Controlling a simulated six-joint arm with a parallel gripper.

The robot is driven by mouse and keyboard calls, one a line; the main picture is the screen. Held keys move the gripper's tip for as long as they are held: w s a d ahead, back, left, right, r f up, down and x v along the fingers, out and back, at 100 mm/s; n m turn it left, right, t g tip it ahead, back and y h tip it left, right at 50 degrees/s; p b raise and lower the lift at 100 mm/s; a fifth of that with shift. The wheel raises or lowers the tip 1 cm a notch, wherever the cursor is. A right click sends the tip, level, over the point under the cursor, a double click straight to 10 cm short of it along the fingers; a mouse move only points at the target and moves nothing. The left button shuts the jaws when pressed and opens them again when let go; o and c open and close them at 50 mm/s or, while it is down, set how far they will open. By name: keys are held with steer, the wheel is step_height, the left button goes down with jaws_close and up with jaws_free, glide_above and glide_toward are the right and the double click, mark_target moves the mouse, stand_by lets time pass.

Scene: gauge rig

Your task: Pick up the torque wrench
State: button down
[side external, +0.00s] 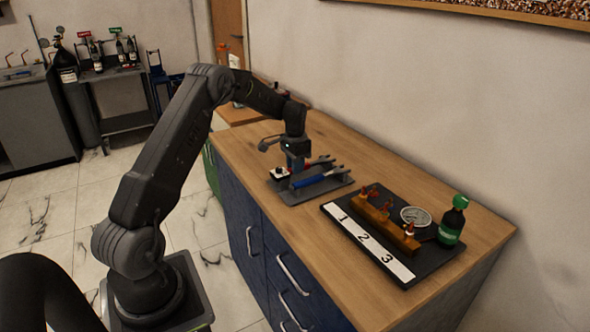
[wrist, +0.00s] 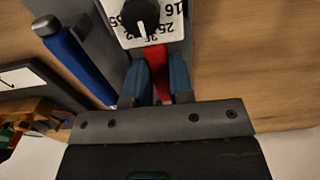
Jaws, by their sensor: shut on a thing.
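A red-handled wrench (side external: 320,162) lies along a grey rack (side external: 314,191) on the wooden bench. My gripper (wrist: 158,82) has its blue fingers on both sides of the red handle (wrist: 157,60) and is shut on it. A white dial plate (wrist: 170,30) with numbers and a black knob is just beyond the fingertips; it also shows in the side view (side external: 280,172). A blue-handled tool (side external: 310,180) lies parallel to the red one in the rack and shows at the left of the wrist view (wrist: 75,60). I cannot tell whether the red-handled wrench touches the rack.
A dark board (side external: 437,257) with a white strip numbered 1, 2, 3 lies to the right of the rack. It carries a wooden block with brass fittings (side external: 385,218), a round gauge (side external: 416,216) and a green bottle (side external: 453,222). A wall runs behind the bench.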

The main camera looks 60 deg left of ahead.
steer(key=shift+r, duration=0.1)
steer(key=shift+r, duration=0.45)
steer(key=r, duration=0.3)
steer(key=shift+s+a+r, duration=0.2)
steer(key=shift+r, duration=0.1)
steer(key=s+a+r, duration=0.5)
steer(key=s+r, duration=0.1)
steer(key=s, duration=0.3)
steer(key=shift+s+a+r, duration=0.2)
steer(key=shift+s, duration=0.15)
steer(key=c, duration=1.5)
jaws_free()
jaws_close()
